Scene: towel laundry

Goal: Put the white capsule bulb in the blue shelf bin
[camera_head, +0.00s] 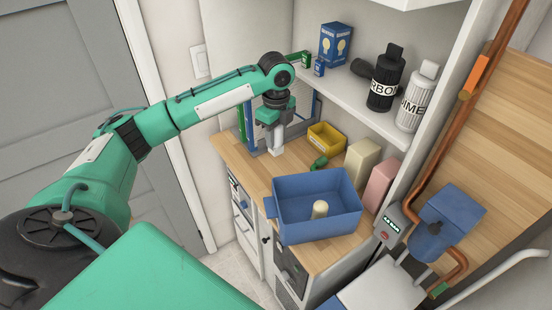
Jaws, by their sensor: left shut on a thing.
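The blue bin (290,225) stands open on the wooden counter. A cream, round-topped capsule shape (320,209) is upright inside it, towards the near side. My left gripper (276,148) points down over the counter, behind and left of the bin and apart from it. It is shut on a small white thing at its tips. Its fingers mostly hide that thing, so I cannot tell if it is the white capsule bulb. My right gripper is not in view.
A yellow tray (326,137), a green item (319,163), and cream (361,158) and pink (381,186) blocks sit behind the bin. The shelf (345,102) above carries a blue bulb box (335,45) and black (386,82) and white (417,98) bottles. A copper pipe (444,150) runs at right.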

